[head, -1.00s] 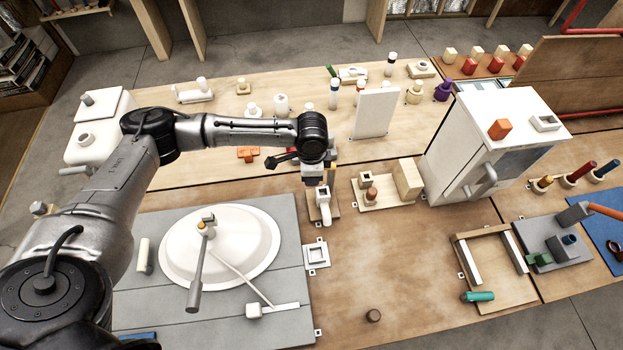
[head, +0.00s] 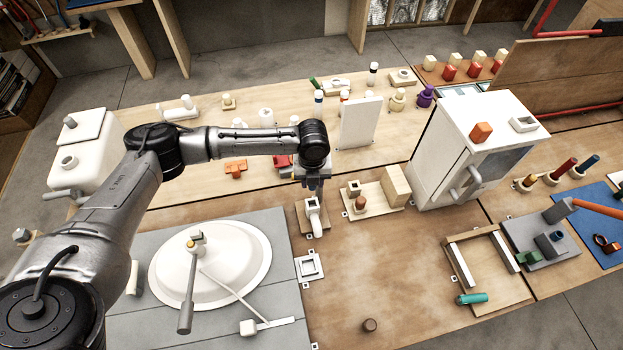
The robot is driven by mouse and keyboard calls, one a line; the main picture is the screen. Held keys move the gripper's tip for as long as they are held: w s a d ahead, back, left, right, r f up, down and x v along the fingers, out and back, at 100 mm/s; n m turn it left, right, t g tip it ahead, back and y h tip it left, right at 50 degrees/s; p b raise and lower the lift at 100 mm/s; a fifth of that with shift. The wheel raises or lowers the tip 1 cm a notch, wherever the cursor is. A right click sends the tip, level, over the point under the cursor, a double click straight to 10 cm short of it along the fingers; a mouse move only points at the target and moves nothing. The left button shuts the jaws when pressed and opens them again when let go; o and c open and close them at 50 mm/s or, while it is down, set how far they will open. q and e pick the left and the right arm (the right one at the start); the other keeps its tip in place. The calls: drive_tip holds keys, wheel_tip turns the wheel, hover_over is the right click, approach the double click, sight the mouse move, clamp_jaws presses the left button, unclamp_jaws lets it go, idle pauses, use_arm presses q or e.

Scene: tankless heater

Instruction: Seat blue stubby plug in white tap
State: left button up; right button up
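The white tap (head: 315,222) stands on a small wooden base in the middle of the table in the head view, with its spout towards the front. My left gripper (head: 312,188) points down directly over the top of the tap. The fingertips are small and partly merged with the tap's top, so I cannot tell whether they are open or shut, or whether they touch it. I cannot make out a blue stubby plug at the tap or in the gripper; it may be hidden there. My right gripper is not in view.
A wooden stand with a block (head: 396,186) is right of the tap, before the white heater cabinet (head: 440,140). A white dish (head: 245,262) lies at left. A square white frame (head: 308,267) is in front.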

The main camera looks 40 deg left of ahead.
sight(312, 190)
use_arm(q)
drive_tip(key=shift+m, duration=0.4)
idle(0.3)
drive_tip(key=shift+r+p, duration=0.1)
drive_tip(key=shift+p, duration=0.65)
drive_tip(key=shift+f+b, duration=0.4)
drive_tip(key=shift+f, duration=0.4)
drive_tip(key=shift+f+b, duration=0.5)
drive_tip(key=shift+f, duration=1.25)
drive_tip(key=shift+f, duration=0.3)
